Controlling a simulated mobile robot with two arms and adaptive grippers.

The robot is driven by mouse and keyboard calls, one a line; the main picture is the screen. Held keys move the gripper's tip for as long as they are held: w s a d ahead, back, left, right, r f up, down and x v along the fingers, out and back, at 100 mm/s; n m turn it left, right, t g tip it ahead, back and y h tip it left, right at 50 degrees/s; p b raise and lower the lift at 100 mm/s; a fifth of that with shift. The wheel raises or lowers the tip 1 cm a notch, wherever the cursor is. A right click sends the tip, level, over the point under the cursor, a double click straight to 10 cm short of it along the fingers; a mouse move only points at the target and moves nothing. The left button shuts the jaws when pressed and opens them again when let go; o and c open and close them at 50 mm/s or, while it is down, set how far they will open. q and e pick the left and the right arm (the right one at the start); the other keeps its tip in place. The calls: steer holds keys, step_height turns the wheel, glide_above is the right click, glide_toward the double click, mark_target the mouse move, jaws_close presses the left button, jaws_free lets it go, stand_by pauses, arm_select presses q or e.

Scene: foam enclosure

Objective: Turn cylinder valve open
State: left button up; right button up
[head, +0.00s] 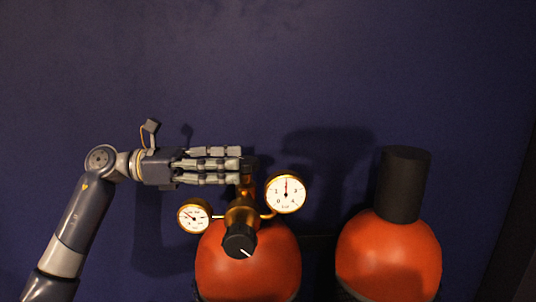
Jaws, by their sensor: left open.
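An orange gas cylinder (250,271) stands at the lower middle of the head view. A brass regulator (241,211) sits on its top, with a black knob (239,241) facing me. One round gauge (194,216) is at its left and a larger gauge (285,193) at its right. A dark valve knob (250,163) shows at the top of the brass body, partly hidden by my fingertips. My left gripper (240,164) reaches in from the left with its fingers extended, open, its tips at or very near that dark knob. I cannot tell whether they touch. My right gripper is not in view.
A second orange cylinder (388,258) with a tall black cap (403,184) stands to the right, with a narrow gap between the two. A dark blue wall (270,70) is behind them. The space above the cylinders is clear.

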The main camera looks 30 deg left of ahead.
arm_select(q)
steer(key=p+x, duration=0.4)
steer(key=x, duration=0.4)
steer(key=shift+s+r, duration=0.15)
steer(key=c, duration=0.8)
steer(key=shift+c, duration=0.4)
steer(key=shift+d, duration=0.1)
steer(key=shift+c, duration=0.3)
